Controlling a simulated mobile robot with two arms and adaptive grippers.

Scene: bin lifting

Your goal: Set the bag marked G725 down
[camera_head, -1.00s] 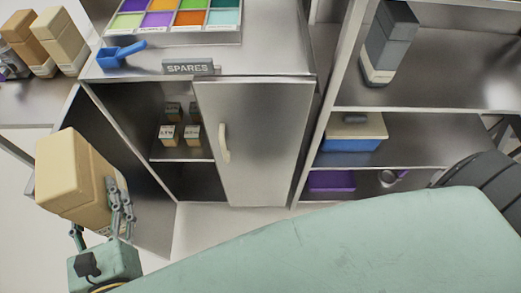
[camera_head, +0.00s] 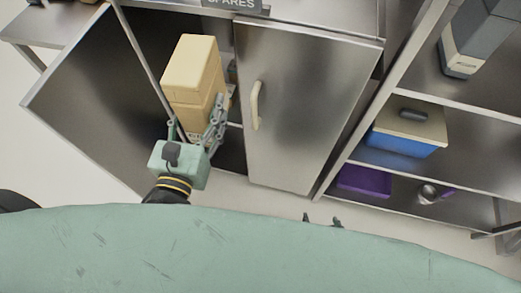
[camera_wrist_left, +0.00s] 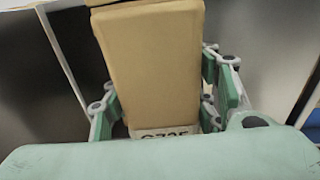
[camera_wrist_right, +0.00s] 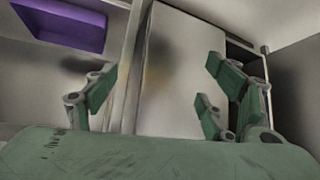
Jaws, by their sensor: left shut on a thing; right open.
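The tan bag marked G725 (camera_head: 192,80) is held upright at the open left side of the SPARES cabinet, in front of its opening. My left gripper (camera_head: 197,128) is shut on its lower part. In the left wrist view the bag (camera_wrist_left: 152,65) sits between the fingers (camera_wrist_left: 160,112), with its label partly hidden at the bottom. My right gripper (camera_wrist_right: 158,90) is open and empty, facing the closed cabinet door; in the head view only its fingertips (camera_head: 322,221) show. The bag hides most of the cabinet's inside, so I cannot tell whether it touches a shelf.
The SPARES cabinet's right door (camera_head: 300,110) is closed, with a pale handle (camera_head: 257,105). Its left door (camera_head: 95,95) stands open. At right, a shelf unit holds a blue box (camera_head: 405,128), a purple bin (camera_head: 364,181) and a grey bag (camera_head: 478,40).

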